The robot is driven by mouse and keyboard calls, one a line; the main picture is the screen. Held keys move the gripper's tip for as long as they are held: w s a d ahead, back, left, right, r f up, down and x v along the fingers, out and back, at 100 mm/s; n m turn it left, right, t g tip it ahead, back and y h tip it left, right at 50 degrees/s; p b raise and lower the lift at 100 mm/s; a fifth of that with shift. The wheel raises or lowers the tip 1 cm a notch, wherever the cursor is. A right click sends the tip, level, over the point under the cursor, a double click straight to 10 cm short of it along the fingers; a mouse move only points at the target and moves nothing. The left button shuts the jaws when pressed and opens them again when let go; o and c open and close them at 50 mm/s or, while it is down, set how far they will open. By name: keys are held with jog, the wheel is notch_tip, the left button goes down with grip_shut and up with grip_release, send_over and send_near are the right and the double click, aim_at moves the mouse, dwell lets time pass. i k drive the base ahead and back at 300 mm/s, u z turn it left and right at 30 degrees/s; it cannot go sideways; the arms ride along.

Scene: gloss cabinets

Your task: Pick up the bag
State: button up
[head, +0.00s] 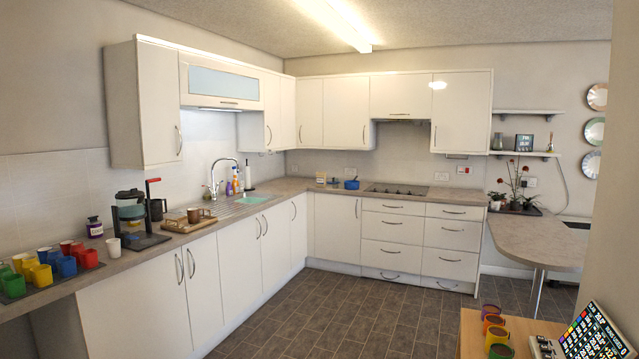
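I cannot make out a bag anywhere in the head view. Any bag among the small items on the counters is too small to tell. My gripper and arm are not in this view.
An L-shaped counter (290,187) over white cabinets holds coloured mugs (68,266), a coffee maker (131,212) and a wooden tray (188,224). A wooden table (471,338) at lower right bears coloured cups and a colourful panel (593,334). The tiled floor (340,315) is clear.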

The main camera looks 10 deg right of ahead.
aim_at(321, 177)
jog(key=u, duration=0.5)
jog(key=i, duration=2.9)
jog(key=z, duration=1.2)
jog(key=i, duration=5.15)
